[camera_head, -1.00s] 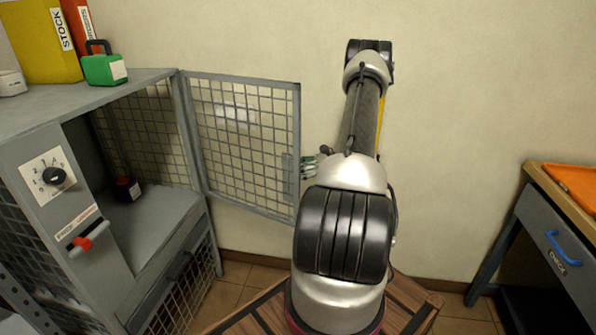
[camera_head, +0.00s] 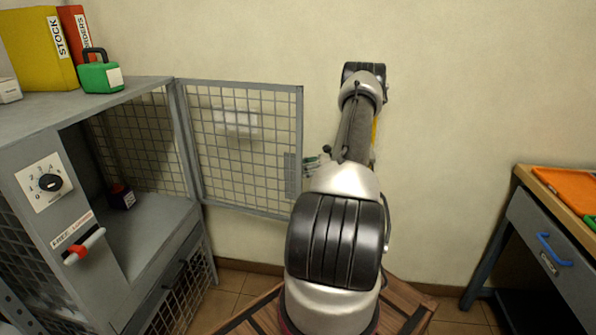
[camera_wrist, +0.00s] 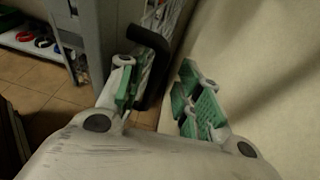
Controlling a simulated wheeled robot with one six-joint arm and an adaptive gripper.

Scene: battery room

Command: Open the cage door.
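The cage door (camera_head: 245,145) is a grey mesh panel on the cabinet's right side, swung wide out from the opening toward the wall. The cabinet interior stands exposed. My gripper (camera_head: 314,163) is at the door's free edge, partly hidden behind my arm in the head view. In the wrist view my gripper (camera_wrist: 162,98) has its green-padded fingers well apart. A black bar handle (camera_wrist: 161,62) shows beside the left finger, toward the gap between the fingers. I cannot tell whether they touch. The right finger is close to the wall and appears empty.
The grey cabinet (camera_head: 125,92) carries a green case (camera_head: 100,76) and binders on top. A wall (camera_head: 450,80) is behind the door. A workbench (camera_head: 530,215) stands right, with floor between.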

